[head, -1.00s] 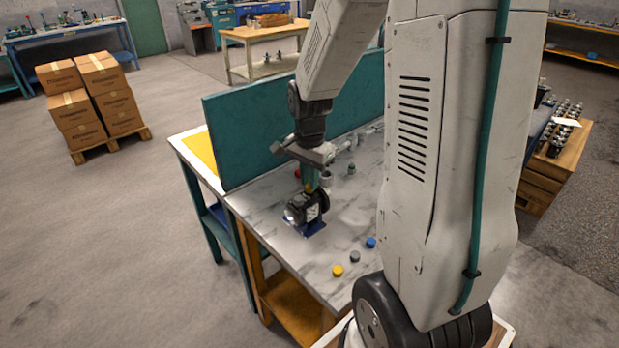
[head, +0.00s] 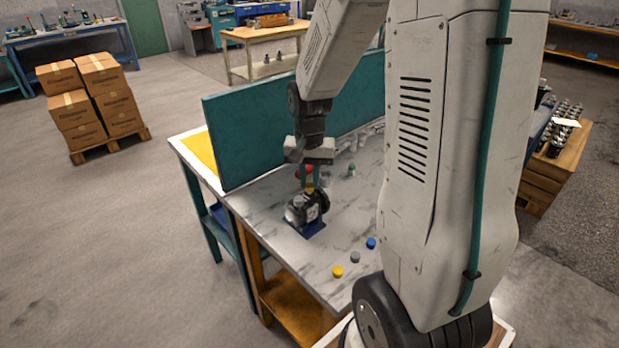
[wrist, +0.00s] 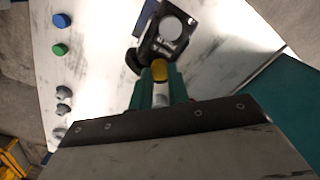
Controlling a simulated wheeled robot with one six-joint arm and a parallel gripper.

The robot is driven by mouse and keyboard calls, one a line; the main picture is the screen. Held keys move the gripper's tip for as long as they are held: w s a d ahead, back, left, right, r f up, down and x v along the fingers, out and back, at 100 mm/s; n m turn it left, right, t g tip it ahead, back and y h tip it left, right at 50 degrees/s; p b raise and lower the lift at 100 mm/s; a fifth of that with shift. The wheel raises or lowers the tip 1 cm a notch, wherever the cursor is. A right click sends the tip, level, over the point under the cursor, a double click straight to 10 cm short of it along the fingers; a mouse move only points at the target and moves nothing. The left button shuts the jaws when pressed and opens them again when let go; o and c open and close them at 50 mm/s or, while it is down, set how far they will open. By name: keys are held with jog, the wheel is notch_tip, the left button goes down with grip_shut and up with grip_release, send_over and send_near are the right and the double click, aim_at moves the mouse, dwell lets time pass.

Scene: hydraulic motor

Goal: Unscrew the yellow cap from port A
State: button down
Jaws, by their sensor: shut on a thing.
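The hydraulic motor (head: 302,208) is a dark block with a pale round face, standing on a blue base on the marble-topped bench. It also shows at the top of the wrist view (wrist: 168,32). A yellow cap (wrist: 159,70) sits at the motor's near side in the wrist view. In the head view the yellow cap (head: 310,187) is a small spot on top of the motor. My gripper (head: 310,178) points down over the motor, its green fingers shut on the yellow cap. Port letters are too small to read.
Loose yellow (head: 338,271), grey (head: 355,257) and blue (head: 371,243) caps lie near the bench's front edge. A green cap (wrist: 59,49) and several grey fittings (wrist: 63,93) lie beside the motor. A teal panel (head: 270,125) stands behind the bench.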

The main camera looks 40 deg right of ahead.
jog(key=c, duration=1.5)
grip_release()
jog(key=m, duration=1)
jog(key=shift+m, duration=0.3)
